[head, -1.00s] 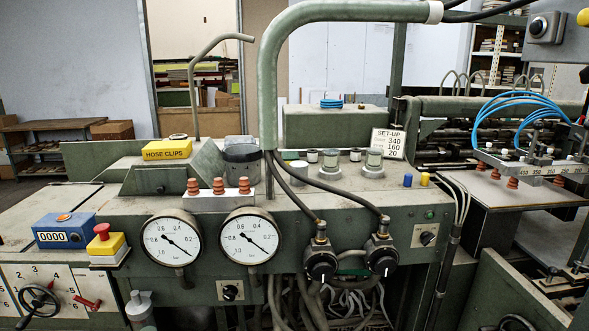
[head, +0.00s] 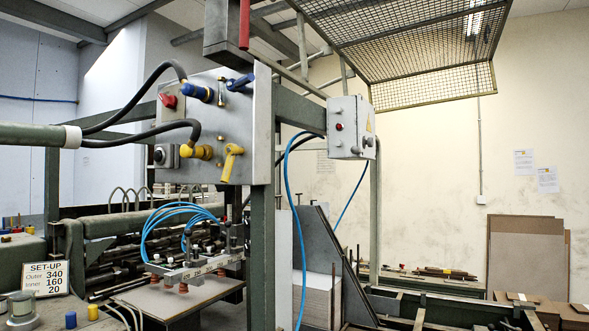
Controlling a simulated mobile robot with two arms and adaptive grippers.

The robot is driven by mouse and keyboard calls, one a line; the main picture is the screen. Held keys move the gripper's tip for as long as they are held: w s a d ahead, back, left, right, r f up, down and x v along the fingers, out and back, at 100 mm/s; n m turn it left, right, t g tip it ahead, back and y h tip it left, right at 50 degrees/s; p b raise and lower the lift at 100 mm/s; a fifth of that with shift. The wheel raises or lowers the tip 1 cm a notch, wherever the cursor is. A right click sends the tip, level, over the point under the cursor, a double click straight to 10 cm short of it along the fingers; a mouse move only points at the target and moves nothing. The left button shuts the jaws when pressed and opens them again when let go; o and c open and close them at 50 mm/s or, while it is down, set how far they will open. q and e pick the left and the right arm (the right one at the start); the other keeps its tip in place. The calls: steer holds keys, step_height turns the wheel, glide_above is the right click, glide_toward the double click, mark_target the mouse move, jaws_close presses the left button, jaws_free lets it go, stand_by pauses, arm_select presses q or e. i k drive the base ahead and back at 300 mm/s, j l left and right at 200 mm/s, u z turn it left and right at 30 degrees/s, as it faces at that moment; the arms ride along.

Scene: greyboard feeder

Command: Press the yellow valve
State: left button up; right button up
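A yellow valve with a lever-like handle (head: 231,162) hangs at the lower right of a grey upright panel (head: 215,115). A second yellow part, a round knob-like fitting (head: 197,152), sits left of it, where a black hose ends. A blue fitting (head: 199,92) and a blue lever (head: 240,83) are higher on the same panel. I cannot tell which yellow part is meant. Neither of my grippers is in view.
A red knob (head: 168,100) and a grey switch box (head: 165,155) are on the panel's left side. Below are blue hoses (head: 172,222) and a suction-cup bar (head: 190,268). A green post (head: 262,220) stands beside the panel. A mesh guard (head: 415,50) hangs overhead.

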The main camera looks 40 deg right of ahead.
mark_target(231, 150)
steer(key=z, duration=0.8)
